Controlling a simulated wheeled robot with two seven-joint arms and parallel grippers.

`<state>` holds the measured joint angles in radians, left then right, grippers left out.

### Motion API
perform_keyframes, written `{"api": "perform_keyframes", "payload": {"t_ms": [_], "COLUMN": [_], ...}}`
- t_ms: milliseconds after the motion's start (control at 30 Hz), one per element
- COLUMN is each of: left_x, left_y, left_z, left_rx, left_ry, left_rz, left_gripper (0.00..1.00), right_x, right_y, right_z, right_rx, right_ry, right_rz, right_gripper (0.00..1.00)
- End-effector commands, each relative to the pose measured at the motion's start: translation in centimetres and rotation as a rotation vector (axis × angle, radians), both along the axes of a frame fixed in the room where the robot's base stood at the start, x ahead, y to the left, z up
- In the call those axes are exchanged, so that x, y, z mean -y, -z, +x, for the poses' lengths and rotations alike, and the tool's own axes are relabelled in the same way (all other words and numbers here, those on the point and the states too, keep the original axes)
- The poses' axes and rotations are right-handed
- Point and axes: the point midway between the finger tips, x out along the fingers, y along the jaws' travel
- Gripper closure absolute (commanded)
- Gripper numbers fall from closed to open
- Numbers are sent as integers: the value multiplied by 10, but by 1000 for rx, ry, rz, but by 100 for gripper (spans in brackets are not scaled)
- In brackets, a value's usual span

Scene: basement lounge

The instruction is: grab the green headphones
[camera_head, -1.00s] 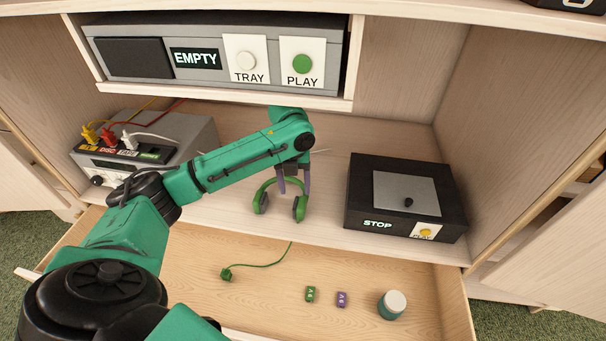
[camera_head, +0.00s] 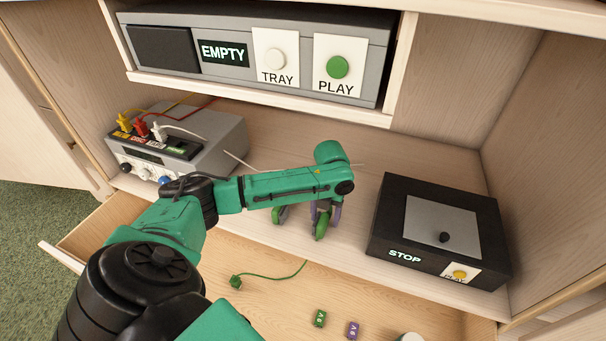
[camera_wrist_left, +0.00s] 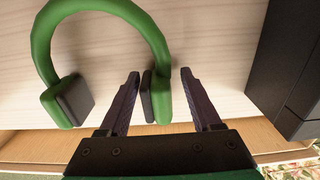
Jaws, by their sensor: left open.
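The green headphones (camera_head: 280,216) sit on the cabinet shelf, with dark pads on their ear cups. In the head view my left forearm hides most of the band. My left gripper (camera_head: 326,218) is over the right ear cup. In the left wrist view the headphones (camera_wrist_left: 105,6) show band and both cups. There my left gripper (camera_wrist_left: 160,74) is open, with one finger on each side of the right ear cup. I cannot tell whether either finger touches it. My right gripper is not in view.
A black box (camera_head: 385,230) with a STOP display stands right of the headphones. A grey device with plugged cables (camera_head: 215,145) stands left. A grey player (camera_head: 300,45) is above. The open drawer (camera_head: 200,300) in front holds a green plug (camera_head: 236,282) and small batteries (camera_head: 320,318).

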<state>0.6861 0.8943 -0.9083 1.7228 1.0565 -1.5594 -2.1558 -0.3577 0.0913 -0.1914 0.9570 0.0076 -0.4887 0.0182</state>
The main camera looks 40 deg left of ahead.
Motion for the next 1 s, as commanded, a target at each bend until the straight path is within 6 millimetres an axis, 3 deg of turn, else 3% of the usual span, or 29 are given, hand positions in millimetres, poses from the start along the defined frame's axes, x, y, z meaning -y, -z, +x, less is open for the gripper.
{"api": "perform_keyframes", "payload": {"t_ms": [133, 167, 300, 333, 667, 1000], "left_x": [0, 0, 0, 0, -1, 0], "left_y": [-1, -1, -1, -1, -6, -85], "left_z": [0, 0, 0, 0, 1, 1], "left_rx": [1, 1, 1, 1, 3, 5], "left_ry": [0, 0, 0, 0, -1, 0], "left_rz": [0, 0, 0, 0, 1, 1], "left_gripper": [35, 43, 96, 100, 100, 100], "right_x": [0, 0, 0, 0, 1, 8], "right_y": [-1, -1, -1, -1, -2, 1], "right_z": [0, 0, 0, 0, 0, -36], "right_rx": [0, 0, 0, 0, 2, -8], "right_ry": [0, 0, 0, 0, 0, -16], "right_rz": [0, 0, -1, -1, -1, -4], "right_gripper": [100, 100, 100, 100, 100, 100]}}
